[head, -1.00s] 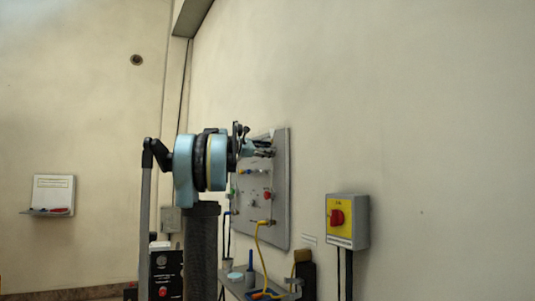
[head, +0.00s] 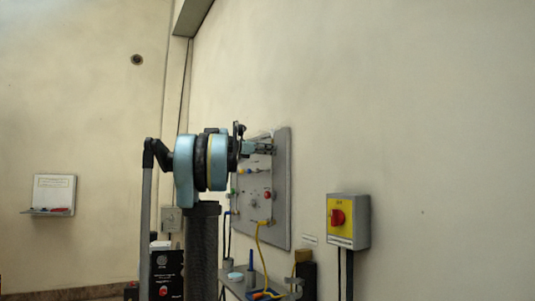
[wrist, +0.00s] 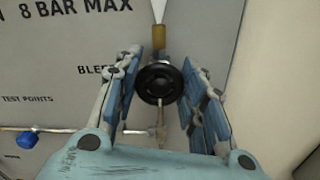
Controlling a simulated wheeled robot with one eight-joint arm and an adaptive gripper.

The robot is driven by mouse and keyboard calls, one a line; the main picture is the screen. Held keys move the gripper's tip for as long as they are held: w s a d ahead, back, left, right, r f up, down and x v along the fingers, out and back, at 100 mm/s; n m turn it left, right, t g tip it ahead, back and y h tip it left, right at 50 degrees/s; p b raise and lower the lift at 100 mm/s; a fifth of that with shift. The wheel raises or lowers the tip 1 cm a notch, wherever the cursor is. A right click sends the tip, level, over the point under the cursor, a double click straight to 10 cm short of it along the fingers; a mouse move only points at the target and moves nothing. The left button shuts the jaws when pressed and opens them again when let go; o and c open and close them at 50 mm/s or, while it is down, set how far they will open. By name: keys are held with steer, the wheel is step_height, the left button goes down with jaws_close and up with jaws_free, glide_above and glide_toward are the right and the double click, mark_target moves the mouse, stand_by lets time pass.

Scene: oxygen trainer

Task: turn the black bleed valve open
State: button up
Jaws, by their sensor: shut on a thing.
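The black bleed valve (wrist: 160,83) is a round dark knob on the grey panel, below a brass fitting and beside the partly covered "BLEED" lettering in the wrist view. My gripper (wrist: 160,98) has one blue-padded finger on each side of the knob and is shut on it. In the head view my gripper (head: 262,146) reaches the upper part of the panel (head: 281,215) from the left; the valve cannot be made out there. The knob's turn angle cannot be read.
A thin metal stem (wrist: 160,115) runs below the knob. A blue knob (wrist: 27,139) sits at lower left in the wrist view. In the head view a red knob (head: 267,195) and yellow hose (head: 258,240) are lower on the panel. A yellow switch box (head: 341,220) hangs to the right.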

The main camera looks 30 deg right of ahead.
steer(key=o, duration=1.1)
steer(key=a, duration=1.2)
steer(key=shift+w+f, duration=0.1)
